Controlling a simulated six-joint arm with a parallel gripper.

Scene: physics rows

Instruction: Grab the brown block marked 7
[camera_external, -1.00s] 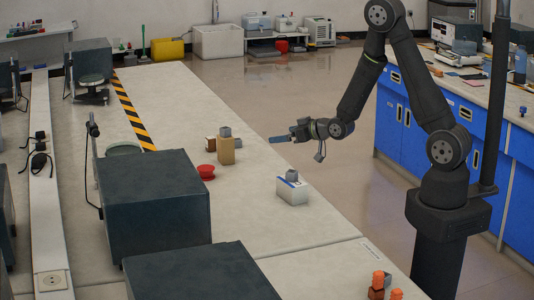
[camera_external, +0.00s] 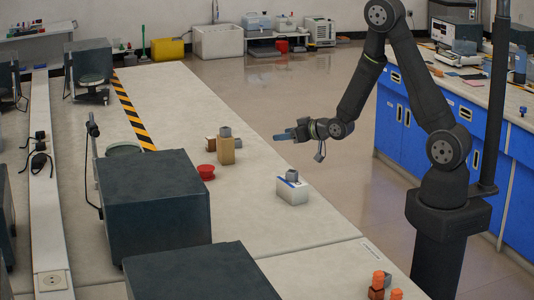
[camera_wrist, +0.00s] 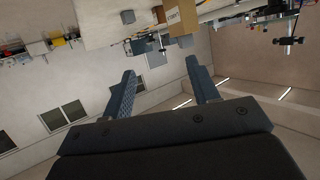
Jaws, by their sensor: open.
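My gripper (camera_external: 284,135) hangs in the air beyond the bench's right edge, open and empty, its blue fingers pointing left. In the wrist view its two fingers (camera_wrist: 161,68) stand apart with nothing between them. A small brown block (camera_external: 210,143) sits on the bench beside a taller tan box (camera_external: 226,152), left of my gripper and apart from it. Another brown block (camera_external: 376,294) lies at the front edge with orange pieces by it. No number 7 is readable on any block. The tan box also shows in the wrist view (camera_wrist: 182,18).
Large dark boxes (camera_external: 155,210) fill the bench's left front. The bench's middle back is clear.

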